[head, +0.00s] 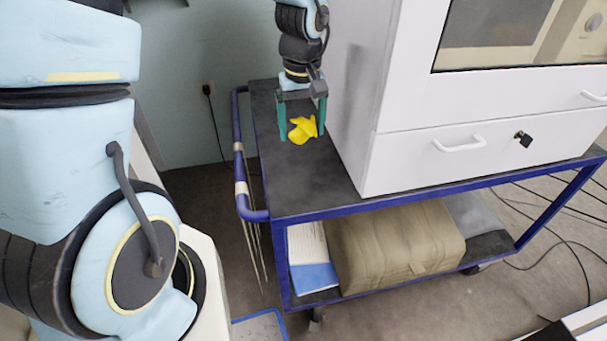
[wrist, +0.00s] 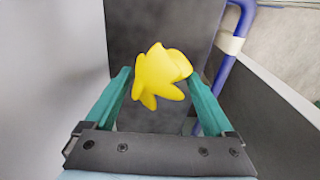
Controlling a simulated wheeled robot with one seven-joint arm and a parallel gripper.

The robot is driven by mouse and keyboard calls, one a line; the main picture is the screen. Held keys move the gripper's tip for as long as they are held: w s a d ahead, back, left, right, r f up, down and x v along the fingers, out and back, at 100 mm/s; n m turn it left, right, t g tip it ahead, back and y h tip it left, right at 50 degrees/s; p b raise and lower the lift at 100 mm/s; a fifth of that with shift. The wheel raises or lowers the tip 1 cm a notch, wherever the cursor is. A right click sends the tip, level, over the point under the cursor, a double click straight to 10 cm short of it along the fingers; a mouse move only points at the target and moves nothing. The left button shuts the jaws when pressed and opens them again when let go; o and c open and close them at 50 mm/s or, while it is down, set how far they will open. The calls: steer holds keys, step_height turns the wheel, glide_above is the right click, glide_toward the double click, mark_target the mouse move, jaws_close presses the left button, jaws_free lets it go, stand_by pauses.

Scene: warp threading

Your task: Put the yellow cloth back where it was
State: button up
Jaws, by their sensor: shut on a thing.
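The yellow cloth (head: 302,130) is a crumpled, bright yellow bundle at the left end of the cart's dark top shelf (head: 310,178), beside the white cabinet. My gripper (head: 303,135) has teal fingers pointing down, one on each side of the cloth. In the wrist view the cloth (wrist: 160,75) sits between the fingertips of my gripper (wrist: 162,85), with the dark shelf behind it. The gripper is shut on the cloth. I cannot tell whether the cloth touches the shelf.
The white cabinet (head: 400,158) with a drawer handle and key stands right of my gripper. The cart's blue rail (head: 240,160) runs along the left. The lower shelf holds a beige case (head: 395,245) and a blue-white packet (head: 312,258). Bare shelf lies in front of the cloth.

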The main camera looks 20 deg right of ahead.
mark_target(303, 174)
steer(key=shift+s+a+r, duration=0.1)
steer(key=shift+s+r, duration=0.25)
steer(key=shift+s, duration=0.25)
steer(key=shift+s+a+g, duration=0.1)
steer(key=shift+s+g, duration=0.2)
steer(key=shift+s, duration=0.05)
step_height(303, 174, down, 10)
steer(key=shift+s+r, duration=0.1)
steer(key=shift+r, duration=0.15)
steer(key=shift+c, duration=0.6)
steer(key=o, duration=1)
